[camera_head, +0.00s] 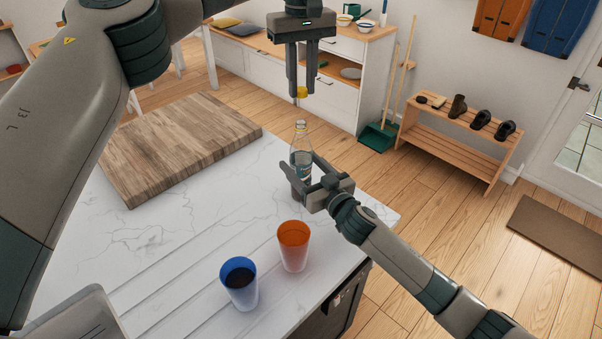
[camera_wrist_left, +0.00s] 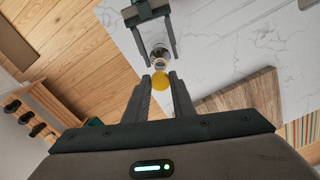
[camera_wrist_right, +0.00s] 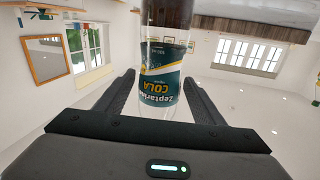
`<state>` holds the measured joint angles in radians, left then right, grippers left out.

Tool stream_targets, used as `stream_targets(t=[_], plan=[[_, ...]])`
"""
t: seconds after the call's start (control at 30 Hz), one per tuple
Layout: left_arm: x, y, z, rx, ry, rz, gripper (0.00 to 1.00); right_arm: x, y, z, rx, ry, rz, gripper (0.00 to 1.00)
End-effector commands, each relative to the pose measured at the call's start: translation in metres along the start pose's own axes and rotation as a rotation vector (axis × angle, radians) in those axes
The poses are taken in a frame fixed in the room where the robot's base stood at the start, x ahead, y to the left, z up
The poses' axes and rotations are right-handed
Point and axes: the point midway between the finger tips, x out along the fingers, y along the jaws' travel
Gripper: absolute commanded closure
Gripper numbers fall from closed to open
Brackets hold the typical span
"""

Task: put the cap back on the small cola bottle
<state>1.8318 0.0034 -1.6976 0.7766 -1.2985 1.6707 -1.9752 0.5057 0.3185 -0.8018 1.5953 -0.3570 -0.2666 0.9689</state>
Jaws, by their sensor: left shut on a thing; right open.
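The small cola bottle (camera_head: 300,152) stands upright near the right edge of the marble-topped counter. Its mouth is uncovered and it has dark liquid low inside. My left gripper (camera_head: 301,90) points down above the bottle, shut on the yellow cap (camera_head: 301,93). The cap is a short gap above the mouth; in the left wrist view the cap (camera_wrist_left: 160,82) appears just beside the bottle neck (camera_wrist_left: 160,60). My right gripper (camera_head: 303,174) is open, with its fingers on either side of the bottle. In the right wrist view the label (camera_wrist_right: 160,80) shows between the fingers, with gaps.
An orange cup (camera_head: 293,247) and a blue cup (camera_head: 239,282) with dark liquid stand in front of the bottle. A wooden board (camera_head: 178,145) lies at the left back of the counter (camera_head: 180,265). A shoe bench (camera_head: 460,135) stands on the floor beyond.

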Motion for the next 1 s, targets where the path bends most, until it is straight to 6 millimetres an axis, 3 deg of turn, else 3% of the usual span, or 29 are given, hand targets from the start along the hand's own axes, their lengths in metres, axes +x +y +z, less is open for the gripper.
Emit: stream_targets(t=[0.47,0.73,1.0], plan=[[0.000,0.000,0.000,0.000,0.000,0.000,0.97,0.009,0.000,0.000,0.000,0.000,0.000,0.38],[0.000,0.000,0.000,0.000,0.000,0.000,0.97,0.009,0.000,0.000,0.000,0.000,0.000,1.00],[0.016,0.000,0.000,0.001,-0.001,-0.002,0.97,0.009,0.000,0.000,0.000,0.000,0.000,1.00]])
